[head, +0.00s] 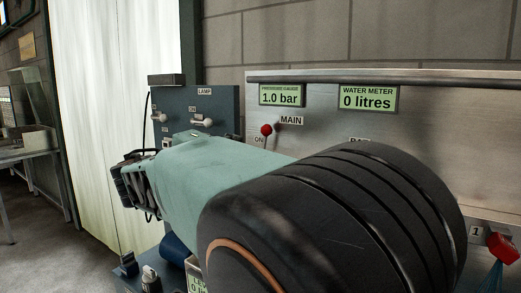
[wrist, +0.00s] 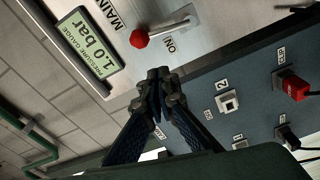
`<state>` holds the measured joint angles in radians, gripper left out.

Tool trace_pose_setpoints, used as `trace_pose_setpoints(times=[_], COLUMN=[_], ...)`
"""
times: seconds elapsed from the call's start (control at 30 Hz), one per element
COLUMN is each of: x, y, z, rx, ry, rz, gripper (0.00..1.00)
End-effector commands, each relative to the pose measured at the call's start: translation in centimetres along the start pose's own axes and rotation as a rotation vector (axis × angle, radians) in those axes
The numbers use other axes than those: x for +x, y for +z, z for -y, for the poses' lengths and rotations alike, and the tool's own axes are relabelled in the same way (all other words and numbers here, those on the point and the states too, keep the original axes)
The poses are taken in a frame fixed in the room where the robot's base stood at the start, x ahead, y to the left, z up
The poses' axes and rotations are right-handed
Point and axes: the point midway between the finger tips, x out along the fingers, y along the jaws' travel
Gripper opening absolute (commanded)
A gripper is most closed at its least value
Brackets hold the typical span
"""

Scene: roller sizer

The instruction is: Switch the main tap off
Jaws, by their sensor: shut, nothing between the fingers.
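The main tap is a lever with a red ball knob (head: 266,129), on the metal panel under the MAIN label (head: 291,120). An ON label (head: 259,140) is beside the knob. In the wrist view the red knob (wrist: 139,38) is above the fingertips, with its pale stem running right toward the mount and the ON label below it. My gripper (wrist: 160,76) is shut and empty, its fingertips apart from the knob. In the head view my gripper (head: 131,186) shows at the left end of my arm, which hides the panel below the tap.
The pressure gauge (head: 282,96) reads 1.0 bar and the water meter (head: 367,98) 0 litres. A blue-grey box (head: 222,101) with a LAMP label and switches stands left of the panel.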

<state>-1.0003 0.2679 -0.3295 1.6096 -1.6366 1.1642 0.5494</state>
Motion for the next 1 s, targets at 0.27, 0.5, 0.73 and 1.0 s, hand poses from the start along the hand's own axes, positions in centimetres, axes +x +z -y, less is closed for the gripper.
trace_pose_setpoints(times=[0.27, 0.5, 0.73, 1.0], x=[-1.0, -0.7, 2.3, 8.3], y=[-1.6, -1.5, -1.5, -1.7], z=[0.9, 0.9, 0.8, 0.7], rx=[-0.050, -0.049, -0.050, -0.049], ry=[-0.005, -0.005, -0.004, -0.003], rz=[-0.037, -0.034, -0.031, -0.030], gripper=[0.00, 0.00, 0.00, 0.00])
